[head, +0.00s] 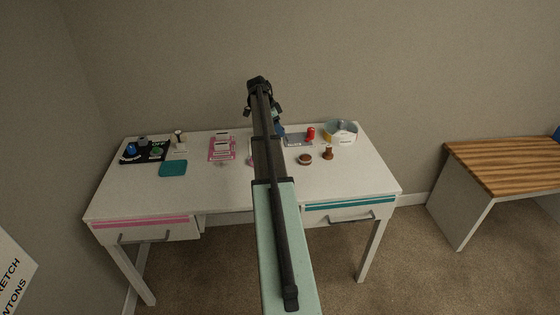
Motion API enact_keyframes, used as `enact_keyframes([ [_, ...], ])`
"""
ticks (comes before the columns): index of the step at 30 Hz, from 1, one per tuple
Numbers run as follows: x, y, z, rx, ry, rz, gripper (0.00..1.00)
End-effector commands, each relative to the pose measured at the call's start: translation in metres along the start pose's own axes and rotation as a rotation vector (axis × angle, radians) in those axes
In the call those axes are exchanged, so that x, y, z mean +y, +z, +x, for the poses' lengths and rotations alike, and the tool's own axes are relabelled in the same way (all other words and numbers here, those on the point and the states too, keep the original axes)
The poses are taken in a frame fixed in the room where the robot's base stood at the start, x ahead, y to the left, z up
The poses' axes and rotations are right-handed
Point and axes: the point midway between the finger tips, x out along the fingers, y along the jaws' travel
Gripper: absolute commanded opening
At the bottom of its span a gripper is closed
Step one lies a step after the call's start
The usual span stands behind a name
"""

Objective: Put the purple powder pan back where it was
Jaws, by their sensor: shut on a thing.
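My gripper (262,105) is above the back of the white desk (235,190), near the wall, at the end of my extended arm. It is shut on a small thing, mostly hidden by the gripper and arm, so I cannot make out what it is. I cannot pick out the purple powder pan for certain. A pink tray (222,158) with pale items lies on the desk left of my arm.
A teal square (173,168) lies at the desk's left. Right of my arm are a grey tray (298,141), a red item (311,133), a brown round item (305,159), a brown stamp-like item (328,153) and a pale bowl (342,131). A wooden-topped bench (500,165) stands at right.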

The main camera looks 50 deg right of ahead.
Motion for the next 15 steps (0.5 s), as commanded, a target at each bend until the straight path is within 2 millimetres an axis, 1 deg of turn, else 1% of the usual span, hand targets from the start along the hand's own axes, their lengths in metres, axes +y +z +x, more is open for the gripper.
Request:
enact_keyframes([
  [1,0.024,0.004,0.000,-0.003,0.021,0.041,0.32],
  [3,0.041,0.006,0.001,-0.005,0.053,0.112,0.32],
  [5,0.049,0.008,0.001,-0.005,0.075,0.167,0.32],
  [9,0.055,0.009,0.000,-0.002,0.115,0.275,0.32],
  [15,0.059,0.009,0.000,0.004,0.136,0.367,0.32],
])
